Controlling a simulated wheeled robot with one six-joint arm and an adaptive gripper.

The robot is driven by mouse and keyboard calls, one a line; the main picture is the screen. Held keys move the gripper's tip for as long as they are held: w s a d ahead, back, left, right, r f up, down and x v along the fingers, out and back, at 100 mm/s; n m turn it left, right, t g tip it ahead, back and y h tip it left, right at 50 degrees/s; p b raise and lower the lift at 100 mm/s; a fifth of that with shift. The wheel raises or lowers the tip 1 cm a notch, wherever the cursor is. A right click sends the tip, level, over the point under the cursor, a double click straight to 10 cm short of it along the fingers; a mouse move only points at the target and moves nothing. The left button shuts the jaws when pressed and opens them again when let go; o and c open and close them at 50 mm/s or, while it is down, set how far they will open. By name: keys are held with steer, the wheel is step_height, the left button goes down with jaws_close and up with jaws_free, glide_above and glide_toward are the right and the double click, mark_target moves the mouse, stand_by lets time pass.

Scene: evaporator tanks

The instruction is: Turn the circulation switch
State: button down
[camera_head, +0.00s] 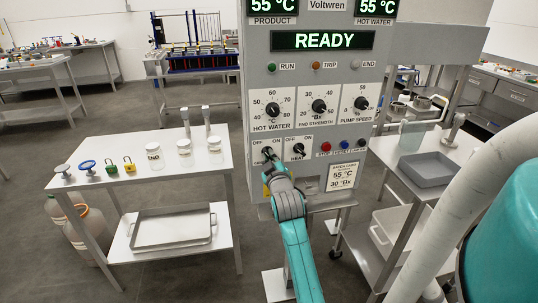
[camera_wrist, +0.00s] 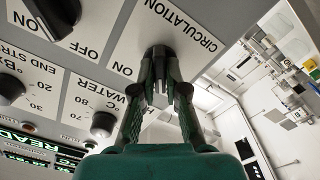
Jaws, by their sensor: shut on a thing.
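The circulation switch (camera_wrist: 158,52) is a dark knob on a white plate at the lower left of the control panel. In the wrist view its plate reads CIRCULATION, upside down. My gripper (camera_wrist: 160,88) is shut on this knob, one finger on each side. Its ON mark shows beside the left finger; the fingers partly hide the plate. In the head view my gripper (camera_head: 268,168) reaches up to the circulation plate (camera_head: 267,142) from below. The knob's exact angle is hard to tell, as the fingers cover much of it.
The heat switch (camera_head: 298,150) sits close on the right, with red and blue buttons (camera_head: 326,146) beyond it. Larger dials (camera_head: 319,106) are above, under a READY display (camera_head: 322,40). A table with jars (camera_head: 155,155) stands left; a cart with a grey tray (camera_head: 428,168) stands right.

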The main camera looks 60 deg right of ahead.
steer(key=shift+f, duration=0.1)
steer(key=shift+n, duration=0.9)
steer(key=c, duration=1.1)
jaws_free()
steer(key=v, duration=1.2)
steer(key=shift+s, duration=0.1)
